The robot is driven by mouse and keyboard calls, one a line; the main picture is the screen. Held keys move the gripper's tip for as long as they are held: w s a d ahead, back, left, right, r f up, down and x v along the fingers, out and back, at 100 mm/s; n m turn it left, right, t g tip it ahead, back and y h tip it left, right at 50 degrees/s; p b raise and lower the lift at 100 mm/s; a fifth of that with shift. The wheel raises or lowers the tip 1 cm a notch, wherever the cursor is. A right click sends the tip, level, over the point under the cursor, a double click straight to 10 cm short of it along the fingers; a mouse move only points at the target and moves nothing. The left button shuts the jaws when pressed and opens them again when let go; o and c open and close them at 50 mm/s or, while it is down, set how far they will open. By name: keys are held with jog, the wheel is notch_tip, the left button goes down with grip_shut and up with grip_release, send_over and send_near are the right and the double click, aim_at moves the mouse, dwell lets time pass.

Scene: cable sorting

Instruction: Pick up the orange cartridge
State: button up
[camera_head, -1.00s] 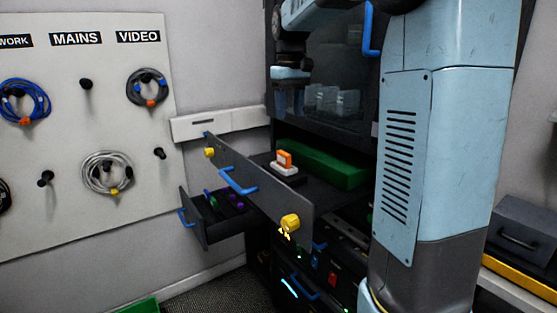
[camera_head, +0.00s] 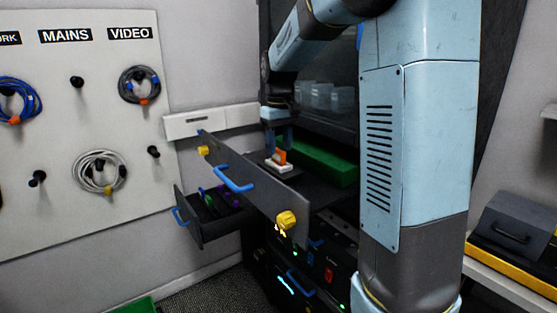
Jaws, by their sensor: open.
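The orange cartridge (camera_head: 281,156) stands upright on a small white base (camera_head: 277,166) on the open drawer shelf (camera_head: 313,187) of the dark rack. My gripper (camera_head: 277,140) is open, fingers pointing down, just above and around the upper end of the cartridge as seen from here. I cannot tell whether the fingers touch it. The fingers are small and dark in this view, and part of the cartridge's top is overlapped by them.
A green block (camera_head: 325,162) lies right of the cartridge on the shelf. The drawer's front panel (camera_head: 262,183) with a blue handle (camera_head: 233,182) and yellow knobs stands before it. A lower drawer (camera_head: 207,217) is also open. A cable board (camera_head: 75,130) hangs at left.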

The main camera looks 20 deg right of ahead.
aim_at(279, 158)
jog(key=shift+f, duration=1.35)
grip_shut()
